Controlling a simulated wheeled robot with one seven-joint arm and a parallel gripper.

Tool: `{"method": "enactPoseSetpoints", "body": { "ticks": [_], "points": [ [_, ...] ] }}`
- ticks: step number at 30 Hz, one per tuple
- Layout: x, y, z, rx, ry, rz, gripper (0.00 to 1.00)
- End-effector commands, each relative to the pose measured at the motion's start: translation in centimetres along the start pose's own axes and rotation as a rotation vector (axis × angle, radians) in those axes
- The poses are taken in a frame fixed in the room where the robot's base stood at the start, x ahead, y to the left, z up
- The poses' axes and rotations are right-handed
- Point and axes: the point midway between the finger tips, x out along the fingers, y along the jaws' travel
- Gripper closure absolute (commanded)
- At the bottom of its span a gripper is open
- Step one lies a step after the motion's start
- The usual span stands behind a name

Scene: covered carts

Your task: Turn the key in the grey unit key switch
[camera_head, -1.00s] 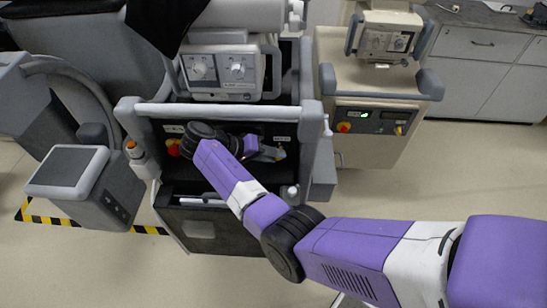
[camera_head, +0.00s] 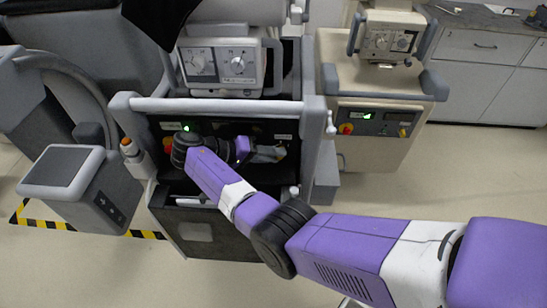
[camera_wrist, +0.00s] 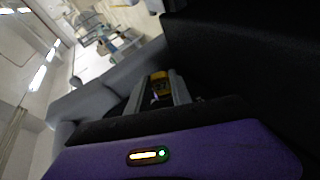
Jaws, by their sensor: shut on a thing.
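The grey unit (camera_head: 215,106) stands in front of me with a dark recessed panel. A green indicator (camera_head: 188,127) is lit at the panel's upper left. My gripper (camera_head: 278,153) is at the right part of that panel, under a small white label (camera_head: 282,137). In the wrist view the gripper fingers (camera_wrist: 158,91) are shut on a small yellow key piece (camera_wrist: 158,78). The key switch itself is mostly hidden by the fingers and the dark panel, so I cannot tell the key's exact angle.
A beige unit (camera_head: 380,103) on the right has a similar panel with a lit green display, a red-yellow knob (camera_head: 346,129) and a yellow key (camera_head: 403,132). A grey handle bar (camera_head: 215,106) crosses above my wrist.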

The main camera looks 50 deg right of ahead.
Motion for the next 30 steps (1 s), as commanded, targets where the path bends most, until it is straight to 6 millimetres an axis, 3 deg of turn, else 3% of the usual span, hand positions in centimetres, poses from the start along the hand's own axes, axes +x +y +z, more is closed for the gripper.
{"method": "enactPoseSetpoints", "body": {
  "ticks": [10,22,30],
  "points": [
    [0.18,-0.04,-0.15,-0.001,0.003,0.018,1.0],
    [0.22,-0.34,-0.13,-0.061,0.027,0.191,1.0],
    [0.19,-0.23,-0.15,-0.068,0.032,0.214,1.0]
  ]
}}
